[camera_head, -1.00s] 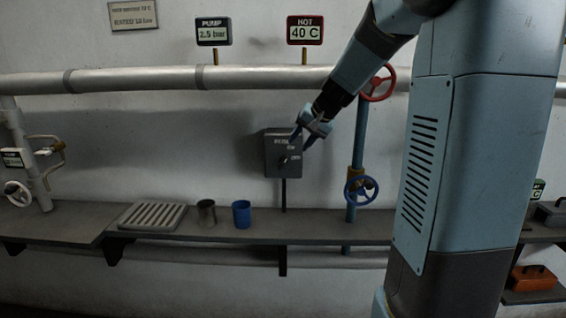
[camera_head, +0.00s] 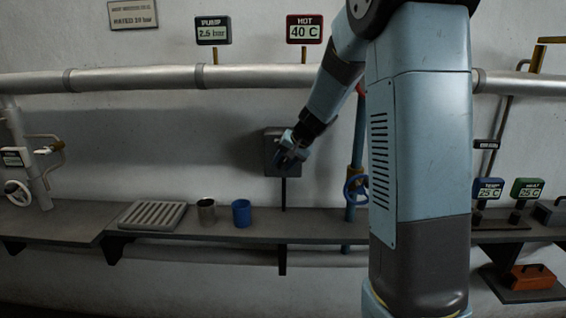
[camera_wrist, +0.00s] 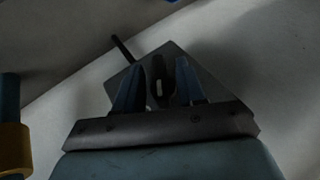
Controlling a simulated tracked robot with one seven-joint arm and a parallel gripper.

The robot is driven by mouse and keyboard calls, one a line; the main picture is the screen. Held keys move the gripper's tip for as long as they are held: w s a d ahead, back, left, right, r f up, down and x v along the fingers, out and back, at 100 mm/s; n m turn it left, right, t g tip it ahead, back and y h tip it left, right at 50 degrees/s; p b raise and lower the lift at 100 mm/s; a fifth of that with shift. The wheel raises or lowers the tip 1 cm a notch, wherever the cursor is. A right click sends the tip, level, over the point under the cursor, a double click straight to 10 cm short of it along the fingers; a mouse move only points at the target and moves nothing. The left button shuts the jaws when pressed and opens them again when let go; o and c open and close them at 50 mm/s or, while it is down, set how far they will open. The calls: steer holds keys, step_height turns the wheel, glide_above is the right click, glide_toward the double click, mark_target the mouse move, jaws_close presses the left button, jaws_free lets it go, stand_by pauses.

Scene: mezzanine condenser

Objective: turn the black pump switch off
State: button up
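The pump switch is a grey box (camera_head: 271,141) on the wall in the head view, and my gripper (camera_head: 281,160) is in front of it, covering its middle and knob. In the wrist view the grey box (camera_wrist: 188,65) looks tilted, with a thin dark post at its upper left. A black knob (camera_wrist: 160,80) with a white mark is on its face. My gripper's two blue fingers (camera_wrist: 158,84) stand apart, one on each side of the knob. I cannot tell whether they touch it.
A shelf (camera_head: 110,223) runs below, with a slatted tray (camera_head: 152,216), a metal cup (camera_head: 206,211) and a blue cup (camera_head: 241,213). A pipe with a blue handwheel (camera_head: 354,190) stands right of the box. The pump gauge (camera_head: 213,31) reads 2.5 bar.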

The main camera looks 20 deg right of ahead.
jaws_close()
steer(key=shift+d+y, duration=0.15)
steer(key=shift+y, duration=0.15)
stand_by(0.4)
steer(key=y, duration=0.1)
steer(key=m+t+y, duration=0.1)
steer(key=t+y, duration=0.1)
steer(key=shift+d+f+y, duration=0.1)
steer(key=shift+f+y, duration=0.15)
steer(key=shift+y, duration=0.15)
steer(key=m+t+y, duration=0.1)
steer(key=y, duration=0.1)
steer(key=m+t+y, duration=0.1)
steer(key=t+y, duration=0.1)
steer(key=y, duration=0.1)
steer(key=shift+s+f, duration=0.1)
steer(key=shift+f, duration=0.1)
steer(key=shift+m+t, duration=0.3)
jaws_free()
steer(key=shift+r, duration=0.1)
steer(key=shift+r, duration=0.15)
